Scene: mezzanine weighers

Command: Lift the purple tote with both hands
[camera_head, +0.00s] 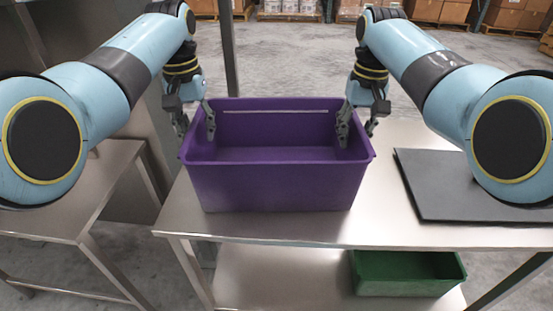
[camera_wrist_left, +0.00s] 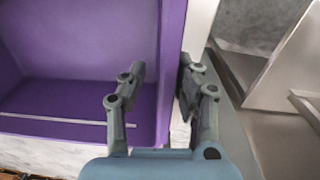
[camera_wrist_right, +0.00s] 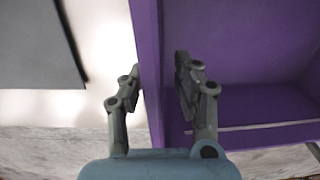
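The purple tote (camera_head: 275,187) stands upright on the steel table and looks empty. My left gripper (camera_head: 197,135) is open astride the tote's left wall, one finger inside and one outside. In the left wrist view, the tote's wall (camera_wrist_left: 170,60) runs between the spread fingers, nearer the outer one. My right gripper (camera_head: 356,137) is open astride the right wall in the same way. In the right wrist view, the wall (camera_wrist_right: 148,50) passes between the fingers, close to the outer one, with a gap to the inner one.
The steel table (camera_head: 300,229) has a dark flat mat (camera_head: 435,190) to the right of the tote. A green bin (camera_head: 405,273) sits on the lower shelf. Another steel table (camera_head: 60,205) stands at the left. Boxes on pallets (camera_head: 420,10) are far back across open floor.

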